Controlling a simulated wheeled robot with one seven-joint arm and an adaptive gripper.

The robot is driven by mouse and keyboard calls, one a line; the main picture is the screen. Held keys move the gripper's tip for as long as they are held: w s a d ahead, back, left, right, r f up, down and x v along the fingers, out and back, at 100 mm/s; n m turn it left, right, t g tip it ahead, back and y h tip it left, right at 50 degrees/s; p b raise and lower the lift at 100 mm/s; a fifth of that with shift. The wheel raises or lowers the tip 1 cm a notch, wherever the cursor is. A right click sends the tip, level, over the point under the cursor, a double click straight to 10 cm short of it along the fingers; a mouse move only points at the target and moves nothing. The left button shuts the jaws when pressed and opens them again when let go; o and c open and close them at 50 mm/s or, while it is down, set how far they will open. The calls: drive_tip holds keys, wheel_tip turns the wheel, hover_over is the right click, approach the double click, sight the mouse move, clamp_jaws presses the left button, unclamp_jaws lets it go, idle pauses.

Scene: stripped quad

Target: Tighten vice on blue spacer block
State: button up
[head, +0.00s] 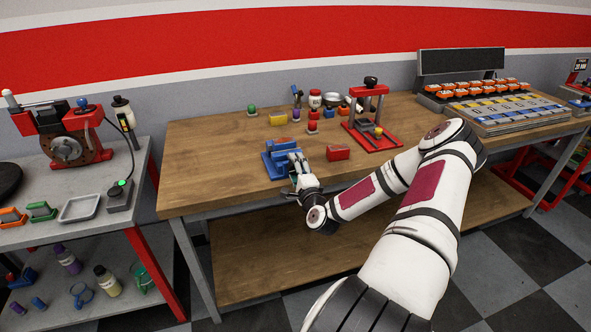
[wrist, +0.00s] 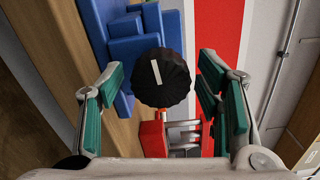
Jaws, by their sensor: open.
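The blue vice (head: 283,160) stands near the front edge of the wooden bench, partly hidden by my gripper (head: 298,172). In the wrist view the stepped blue body of the vice (wrist: 97,35) fills the upper left. A round, ribbed black knob (wrist: 163,88) with a white mark is in front of it. My gripper (wrist: 160,92) is open, with one green-padded finger on each side of the knob. Gaps show between pads and knob. I cannot tell the blue spacer block apart from the blue vice in either view.
A red block (head: 338,152) sits just right of the vice, with a red press (head: 371,115) behind it. Small coloured parts stand at the back of the bench (head: 205,140). An orange-and-blue parts rack (head: 505,108) is at right. The bench's left part is clear.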

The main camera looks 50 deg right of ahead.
drive_tip(key=shift+s+a, duration=0.1)
drive_tip(key=v, duration=1.1)
drive_tip(key=shift+s+a, duration=0.25)
drive_tip(key=shift+s, duration=0.1)
